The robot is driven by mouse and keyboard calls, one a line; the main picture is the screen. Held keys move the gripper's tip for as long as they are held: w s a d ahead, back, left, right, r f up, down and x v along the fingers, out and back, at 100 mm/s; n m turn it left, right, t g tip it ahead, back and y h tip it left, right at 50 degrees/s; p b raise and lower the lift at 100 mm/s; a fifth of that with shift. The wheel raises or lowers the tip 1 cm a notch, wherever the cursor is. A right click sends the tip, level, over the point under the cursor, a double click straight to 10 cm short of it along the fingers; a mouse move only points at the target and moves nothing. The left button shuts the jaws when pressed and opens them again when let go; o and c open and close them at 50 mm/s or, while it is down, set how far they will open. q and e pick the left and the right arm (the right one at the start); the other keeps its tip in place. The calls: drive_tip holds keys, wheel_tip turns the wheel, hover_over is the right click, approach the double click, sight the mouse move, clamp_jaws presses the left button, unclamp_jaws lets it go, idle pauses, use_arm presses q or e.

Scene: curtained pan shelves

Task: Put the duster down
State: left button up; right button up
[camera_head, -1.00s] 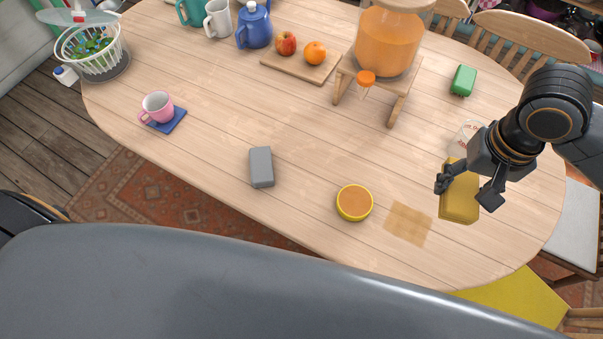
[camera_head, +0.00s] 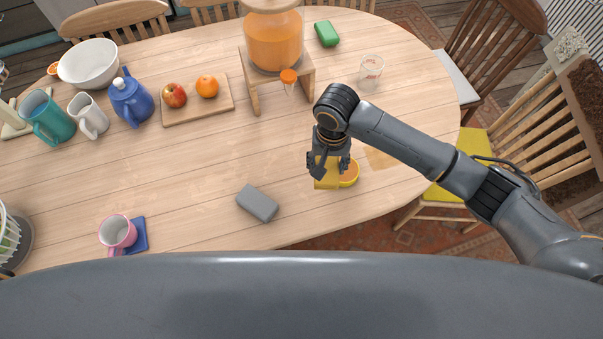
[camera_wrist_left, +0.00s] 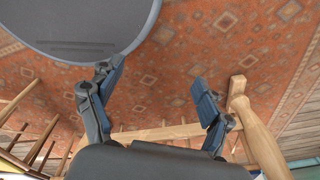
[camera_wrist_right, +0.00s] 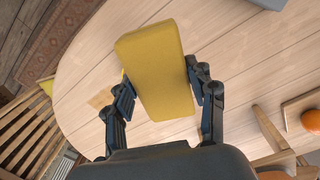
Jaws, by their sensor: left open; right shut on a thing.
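The duster is a yellow block (camera_head: 326,181) in the head view. My right gripper (camera_head: 329,164) is shut on it, above the front right part of the wooden table (camera_head: 190,180). The right wrist view shows the block (camera_wrist_right: 157,70) between both fingers, with table boards behind it. I cannot tell whether the block's lower end touches anything. My left gripper (camera_wrist_left: 155,88) is open and empty over the patterned rug; it does not show in the head view.
A grey block (camera_head: 257,203) lies left of the yellow one. A tan square patch (camera_head: 380,158) is to the right. A juice dispenser (camera_head: 273,40) on a stand, a green block (camera_head: 327,34) and a glass (camera_head: 371,68) are farther back. The table between grey block and fruit board (camera_head: 200,108) is clear.

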drive_tip(key=p, duration=0.2)
hover_over(305, 199)
wheel_tip(305, 199, down, 5)
drive_tip(key=shift+n, duration=0.4)
wheel_tip(305, 199, down, 4)
drive_tip(key=shift+f+b, duration=0.1)
drive_tip(key=shift+b, duration=0.65)
use_arm(q)
drive_tip(key=shift+s+d+r+b, duration=0.15)
drive_tip(key=shift+d+r+b, duration=0.3)
drive_tip(key=shift+d, duration=0.55)
use_arm(e)
drive_tip(key=shift+f, duration=0.7)
use_arm(q)
drive_tip(key=shift+r, duration=0.1)
use_arm(e)
drive_tip(key=shift+f, duration=0.1)
use_arm(q)
drive_tip(key=shift+a+f, duration=0.15)
drive_tip(key=shift+f, duration=0.1)
use_arm(e)
drive_tip(key=shift+f, duration=0.7)
use_arm(q)
drive_tip(key=shift+f+b, duration=0.15)
drive_tip(key=shift+b, duration=0.15)
use_arm(e)
drive_tip(key=shift+f, duration=0.3)
drive_tip(key=o, duration=1.2)
